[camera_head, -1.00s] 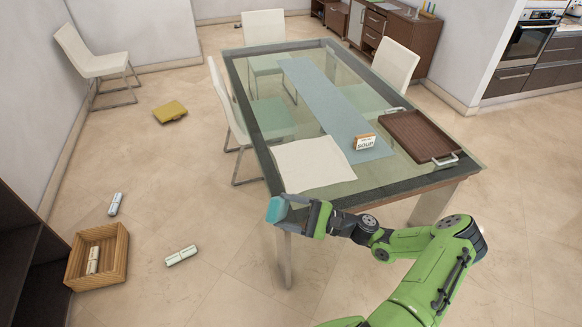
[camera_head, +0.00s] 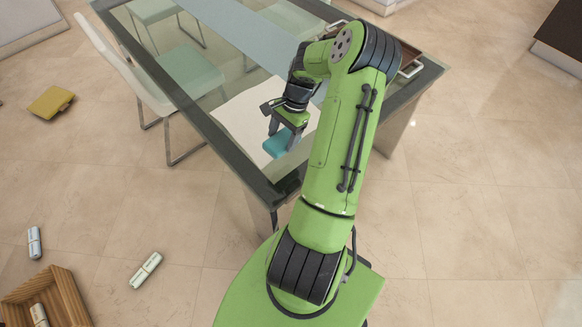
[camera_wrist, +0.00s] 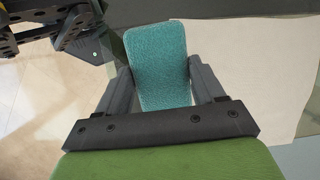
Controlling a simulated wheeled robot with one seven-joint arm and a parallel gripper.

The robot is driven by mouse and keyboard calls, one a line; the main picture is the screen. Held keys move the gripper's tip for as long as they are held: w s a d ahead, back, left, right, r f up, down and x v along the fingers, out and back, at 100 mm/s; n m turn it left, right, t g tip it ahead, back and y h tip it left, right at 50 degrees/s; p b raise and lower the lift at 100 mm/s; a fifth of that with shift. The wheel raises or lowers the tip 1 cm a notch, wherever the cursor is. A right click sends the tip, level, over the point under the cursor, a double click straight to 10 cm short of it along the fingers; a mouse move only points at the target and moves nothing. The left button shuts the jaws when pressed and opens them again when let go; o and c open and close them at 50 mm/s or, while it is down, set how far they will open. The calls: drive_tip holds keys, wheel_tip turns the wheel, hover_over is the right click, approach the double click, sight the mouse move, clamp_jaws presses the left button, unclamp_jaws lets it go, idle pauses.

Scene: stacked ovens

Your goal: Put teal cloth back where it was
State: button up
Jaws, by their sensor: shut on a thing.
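The teal cloth (camera_head: 277,145) is a small folded block at the near end of the glass table (camera_head: 222,148). My gripper (camera_head: 283,131) is shut on it, with the cloth between its two fingers. In the wrist view the teal cloth (camera_wrist: 158,66) shows its textured face, gripped on both sides by my gripper (camera_wrist: 163,85).
A white chair (camera_head: 128,70) stands at the table's left side. A blue-grey runner (camera_head: 240,25) lies along the table. On the floor are a yellow item (camera_head: 50,101), white rolls (camera_head: 145,270) and a wooden crate (camera_head: 65,290). My arm hides the table's right part.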

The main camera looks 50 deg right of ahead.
drive_tip(key=shift+s+d+r+m+h, duration=0.2)
drive_tip(key=shift+s+d+m+h, duration=0.15)
drive_tip(key=shift+s+d, duration=0.4)
drive_tip(key=shift+d+f+g, duration=0.2)
drive_tip(key=shift+d+g, duration=0.1)
drive_tip(key=x, duration=0.3)
drive_tip(key=d+b+x, duration=0.1)
drive_tip(key=x, duration=0.1)
drive_tip(key=d+b+x, duration=0.1)
drive_tip(key=x, duration=0.2)
drive_tip(key=shift+s+a+f, duration=0.1)
drive_tip(key=shift+s+f, duration=0.15)
drive_tip(key=shift+f, duration=0.55)
drive_tip(key=shift+c, duration=0.3)
drive_tip(key=o, duration=1)
